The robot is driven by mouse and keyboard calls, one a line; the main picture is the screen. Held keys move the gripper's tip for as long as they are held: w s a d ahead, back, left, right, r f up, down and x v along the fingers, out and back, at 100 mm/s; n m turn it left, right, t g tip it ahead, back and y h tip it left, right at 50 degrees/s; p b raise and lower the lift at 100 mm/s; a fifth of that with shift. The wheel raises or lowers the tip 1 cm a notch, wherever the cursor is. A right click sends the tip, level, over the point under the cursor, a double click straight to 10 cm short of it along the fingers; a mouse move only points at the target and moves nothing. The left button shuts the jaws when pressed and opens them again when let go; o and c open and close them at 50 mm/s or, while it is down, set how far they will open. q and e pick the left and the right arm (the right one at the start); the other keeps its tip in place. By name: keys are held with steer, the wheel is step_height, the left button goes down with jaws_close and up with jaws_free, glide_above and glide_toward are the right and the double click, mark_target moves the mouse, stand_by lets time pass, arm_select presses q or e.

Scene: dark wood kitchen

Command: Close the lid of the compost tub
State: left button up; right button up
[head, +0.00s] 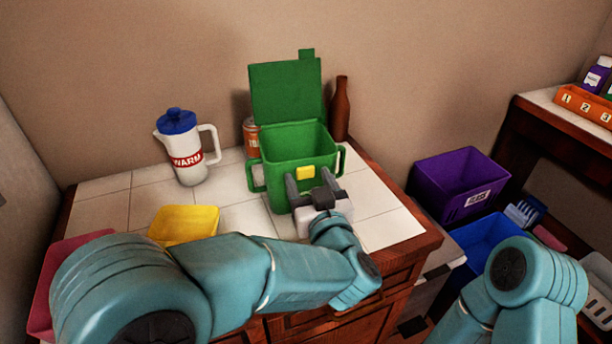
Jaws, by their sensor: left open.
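The green compost tub (281,158) stands on the white tiled counter. Its green lid (286,92) is up, standing upright at the tub's back, and the inside of the tub shows. A yellow latch (305,173) sits on the tub's front, and dark green handles are at its sides. My left gripper (309,180) is open in front of the tub, its two dark fingers pointing at the front wall on either side of the latch. I cannot tell whether they touch it. My right arm shows at the lower right, but its gripper is out of view.
A white jug (189,158) with a blue lid stands left of the tub. A brown bottle (340,108) and an orange can (251,136) stand behind it. A yellow container (183,222) is at the front left. Purple (459,184) and blue (487,246) bins are right of the counter.

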arm_select(q)
steer(key=shift+w, duration=0.2)
steer(key=shift+s, duration=0.1)
steer(key=shift+c, duration=0.3)
jaws_close()
steer(key=shift+o, duration=0.3)
jaws_free()
